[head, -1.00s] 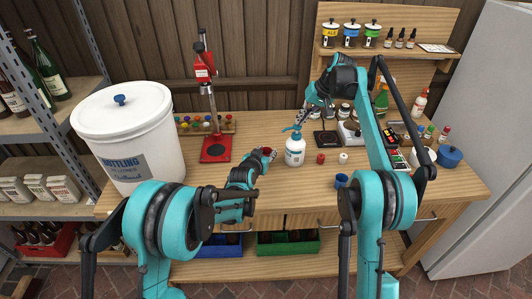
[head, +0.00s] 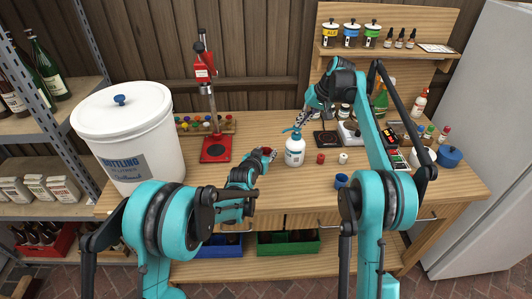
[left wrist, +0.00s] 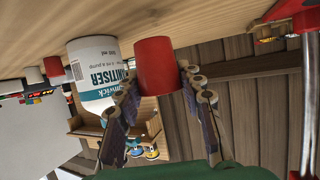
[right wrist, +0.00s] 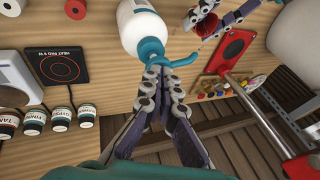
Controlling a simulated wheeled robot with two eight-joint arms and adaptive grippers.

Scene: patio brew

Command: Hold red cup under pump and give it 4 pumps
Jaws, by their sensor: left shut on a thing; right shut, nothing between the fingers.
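The white pump bottle (head: 295,152), labelled as sanitiser, stands on the bench with its teal pump head (right wrist: 152,50) on top. My left gripper (head: 262,156) is shut on the red cup (left wrist: 155,65) and holds it beside the bottle, to its left in the head view. The cup also shows at the top of the right wrist view (right wrist: 207,24), close to the spout's side. My right gripper (right wrist: 163,72) is shut and empty, its fingertips at the pump head. I cannot tell whether they touch it or whether the spout is right over the cup.
A red press stand (head: 215,149) is behind and left of the cup. A black hot pad (right wrist: 58,68) is near my right gripper. A large white bucket (head: 130,135) stands at the left.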

